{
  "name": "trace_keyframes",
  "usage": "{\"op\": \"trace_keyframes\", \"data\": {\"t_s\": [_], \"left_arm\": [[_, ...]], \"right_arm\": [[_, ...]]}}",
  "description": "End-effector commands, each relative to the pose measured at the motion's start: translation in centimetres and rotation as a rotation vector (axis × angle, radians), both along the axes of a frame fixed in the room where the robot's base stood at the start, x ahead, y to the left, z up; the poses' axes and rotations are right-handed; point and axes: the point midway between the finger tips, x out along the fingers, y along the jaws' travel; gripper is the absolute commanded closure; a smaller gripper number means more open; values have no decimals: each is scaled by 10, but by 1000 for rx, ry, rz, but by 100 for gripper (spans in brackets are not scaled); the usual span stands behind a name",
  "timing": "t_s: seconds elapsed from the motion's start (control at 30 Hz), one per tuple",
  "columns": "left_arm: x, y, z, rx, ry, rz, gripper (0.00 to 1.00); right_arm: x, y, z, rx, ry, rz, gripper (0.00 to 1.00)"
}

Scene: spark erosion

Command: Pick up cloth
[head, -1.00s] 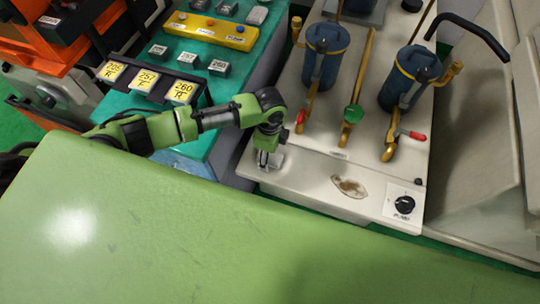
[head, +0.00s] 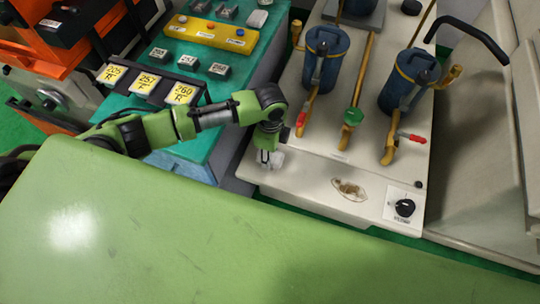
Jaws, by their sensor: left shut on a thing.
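My left gripper (head: 264,163) points down over the front left part of the pale machine top. It is shut on a small whitish cloth (head: 276,160), which shows beside the fingers at the machine's surface. The cloth is small in view and partly hidden by the fingers, so I cannot tell whether it is clear of the surface. My right gripper is not in view.
The pale machine top (head: 310,184) bears a brownish stain (head: 349,189), a black knob (head: 404,208), blue canisters (head: 326,58) and brass pipes with a green valve (head: 353,115). Yellow number cards (head: 146,84) stand left on a teal bench.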

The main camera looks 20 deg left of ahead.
Motion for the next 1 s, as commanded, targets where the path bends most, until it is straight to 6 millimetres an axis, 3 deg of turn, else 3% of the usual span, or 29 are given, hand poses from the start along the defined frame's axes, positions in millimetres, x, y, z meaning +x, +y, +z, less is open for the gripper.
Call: {"op": "trace_keyframes", "data": {"t_s": [0.3,0.6,1.0], "left_arm": [[-39,-38,70,-5,-5,-7,79],[-87,-82,96,-3,-2,-4,79],[-103,-95,107,0,-1,1,79]], "right_arm": [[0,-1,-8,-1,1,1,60],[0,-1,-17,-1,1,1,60],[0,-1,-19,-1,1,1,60]]}}
